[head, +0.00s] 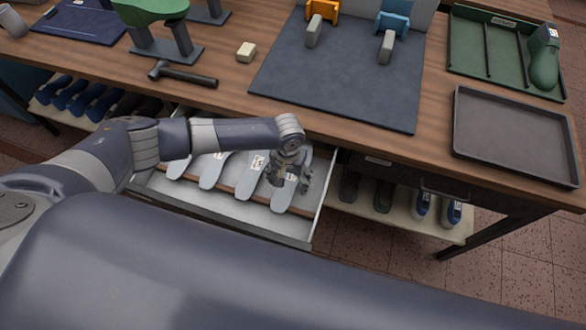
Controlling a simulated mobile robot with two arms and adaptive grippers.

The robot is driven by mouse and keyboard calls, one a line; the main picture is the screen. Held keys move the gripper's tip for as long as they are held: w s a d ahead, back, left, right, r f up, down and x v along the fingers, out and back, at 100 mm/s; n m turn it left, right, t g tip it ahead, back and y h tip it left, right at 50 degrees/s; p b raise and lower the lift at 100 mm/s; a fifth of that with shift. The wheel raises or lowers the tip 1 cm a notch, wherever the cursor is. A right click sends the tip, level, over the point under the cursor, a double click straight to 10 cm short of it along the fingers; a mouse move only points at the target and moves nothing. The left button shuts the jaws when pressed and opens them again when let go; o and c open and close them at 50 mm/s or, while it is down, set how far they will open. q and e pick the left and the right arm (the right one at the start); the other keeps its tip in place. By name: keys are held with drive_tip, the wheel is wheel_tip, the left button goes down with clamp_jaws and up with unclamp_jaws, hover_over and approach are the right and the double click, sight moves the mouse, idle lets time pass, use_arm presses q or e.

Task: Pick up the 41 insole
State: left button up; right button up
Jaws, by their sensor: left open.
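Several grey insoles lie side by side in an open drawer (278,232) under the workbench. One insole (213,171) is left of centre, another insole (251,180) is to its right, and the rightmost insole (283,197) is partly under my gripper. They carry small white labels whose numbers are too small to read, so I cannot tell which is the 41. My left gripper (289,183) is open and points down over the far end of the rightmost insole; I cannot tell whether it touches it. My right gripper is not in view.
On the workbench are a hammer (182,75), a beige block (246,52), a dark mat (340,80), an empty tray (515,135) and a green tray (480,60) with a green shoe last (544,58). Shoes (452,211) stand on a shelf below. The bench edge overhangs the drawer.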

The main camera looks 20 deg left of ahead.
use_arm(q)
drive_tip(key=c, duration=1)
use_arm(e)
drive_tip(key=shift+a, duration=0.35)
use_arm(q)
drive_tip(key=shift+r, duration=0.2)
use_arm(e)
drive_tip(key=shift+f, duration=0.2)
